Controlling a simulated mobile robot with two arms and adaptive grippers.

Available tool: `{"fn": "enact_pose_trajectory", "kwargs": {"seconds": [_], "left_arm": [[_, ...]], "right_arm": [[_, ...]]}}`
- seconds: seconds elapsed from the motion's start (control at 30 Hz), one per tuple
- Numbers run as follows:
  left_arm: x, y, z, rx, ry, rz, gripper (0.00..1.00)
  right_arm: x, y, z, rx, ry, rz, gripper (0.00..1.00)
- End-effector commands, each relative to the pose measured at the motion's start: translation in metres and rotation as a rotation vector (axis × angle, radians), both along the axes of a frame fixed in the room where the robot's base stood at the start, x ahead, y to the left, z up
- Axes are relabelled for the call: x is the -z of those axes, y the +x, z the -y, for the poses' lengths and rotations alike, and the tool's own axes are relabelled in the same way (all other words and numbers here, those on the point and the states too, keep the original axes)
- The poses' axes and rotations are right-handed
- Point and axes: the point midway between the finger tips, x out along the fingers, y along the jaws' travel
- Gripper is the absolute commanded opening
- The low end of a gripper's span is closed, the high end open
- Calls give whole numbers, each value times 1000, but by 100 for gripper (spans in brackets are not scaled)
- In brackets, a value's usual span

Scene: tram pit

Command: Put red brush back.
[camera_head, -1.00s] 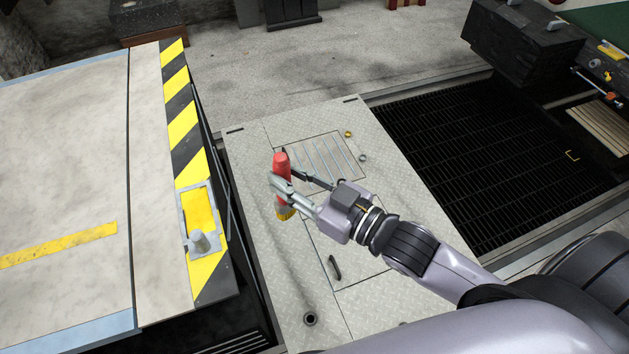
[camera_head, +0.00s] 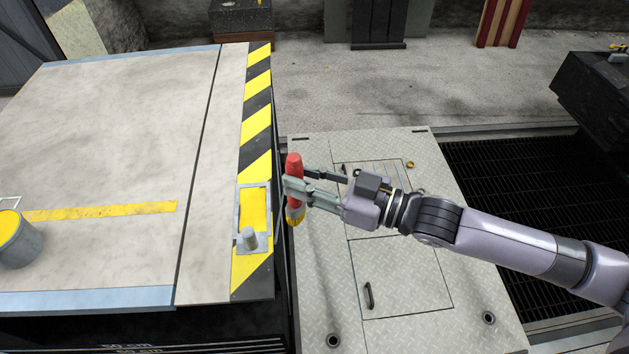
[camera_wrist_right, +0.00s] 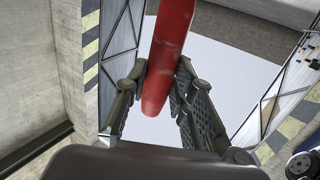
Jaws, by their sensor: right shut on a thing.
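The red brush (camera_head: 293,164) is upright, its red handle up and its yellow bristle end (camera_head: 296,216) down. My right gripper (camera_head: 297,187) is shut on it and holds it in the air beside the striped platform edge. In the right wrist view the red handle (camera_wrist_right: 169,50) stands between the fingers (camera_wrist_right: 153,98), and the bristles are out of sight. A grey tray with a yellow inside (camera_head: 253,211) and a grey knob sits on the striped edge, just left of the brush. My left gripper is not in view.
The platform (camera_head: 130,110) has a yellow-and-black edge and a wide clear top. A metal bucket of yellow paint (camera_head: 20,252) stands at its left. Right of it are a checkered metal floor plate (camera_head: 415,155) with hatches and a dark grating (camera_head: 520,175).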

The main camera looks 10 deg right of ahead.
Motion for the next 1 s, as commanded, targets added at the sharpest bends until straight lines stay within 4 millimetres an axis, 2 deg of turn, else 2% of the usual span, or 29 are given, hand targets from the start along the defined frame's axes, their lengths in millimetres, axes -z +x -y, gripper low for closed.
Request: {"fn": "enact_pose_trajectory", "kwargs": {"seconds": [0.47, 1.0], "left_arm": [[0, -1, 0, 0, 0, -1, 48], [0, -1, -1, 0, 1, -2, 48]], "right_arm": [[-3, 3, -3, -71, -5, 7, 0], [-3, -1, 18, -313, -7, 8, 0]]}}
